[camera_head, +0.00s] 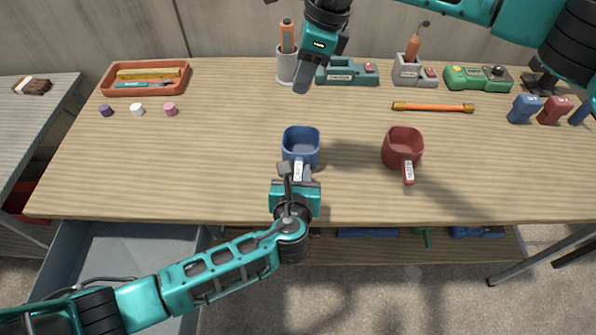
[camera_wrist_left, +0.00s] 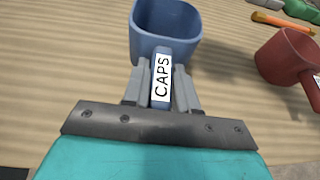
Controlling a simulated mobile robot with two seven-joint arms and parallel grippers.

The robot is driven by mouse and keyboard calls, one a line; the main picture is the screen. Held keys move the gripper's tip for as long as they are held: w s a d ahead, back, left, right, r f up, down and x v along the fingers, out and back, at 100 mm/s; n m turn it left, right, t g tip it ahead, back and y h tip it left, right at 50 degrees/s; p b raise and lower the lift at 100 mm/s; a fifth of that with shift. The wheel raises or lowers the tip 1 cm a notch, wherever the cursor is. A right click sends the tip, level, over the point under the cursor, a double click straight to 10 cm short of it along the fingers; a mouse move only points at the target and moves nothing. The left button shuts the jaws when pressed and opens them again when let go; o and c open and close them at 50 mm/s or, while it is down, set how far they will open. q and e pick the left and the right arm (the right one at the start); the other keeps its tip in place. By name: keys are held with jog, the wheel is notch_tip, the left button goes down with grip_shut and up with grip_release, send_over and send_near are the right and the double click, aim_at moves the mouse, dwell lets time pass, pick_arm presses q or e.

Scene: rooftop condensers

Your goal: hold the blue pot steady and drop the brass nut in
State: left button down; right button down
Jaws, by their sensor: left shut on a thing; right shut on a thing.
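The blue pot (camera_head: 301,143) stands upright on the wooden bench, its handle toward me. In the left wrist view the pot (camera_wrist_left: 166,38) looks empty in the part I see, and its handle carries a white "CAPS" label. My left gripper (camera_head: 297,172) is shut on this handle; its fingers (camera_wrist_left: 160,88) lie along both sides. My right gripper (camera_head: 302,82) is above the bench, behind and higher than the pot, fingers pointing down. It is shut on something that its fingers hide. I cannot make out the brass nut in either view.
A red pot (camera_head: 403,145) stands right of the blue one. Behind are a grey cup (camera_head: 286,66), a green-grey device (camera_head: 346,73) and an orange rod (camera_head: 433,107). An orange tray (camera_head: 146,93) and small purple, white and pink caps (camera_head: 170,109) are left.

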pick_arm(q)
jog(key=shift+f, duration=0.4)
jog(key=c, duration=0.8)
grip_release()
jog(key=c, duration=0.9)
pick_arm(e)
notch_tip(320, 180, down, 14)
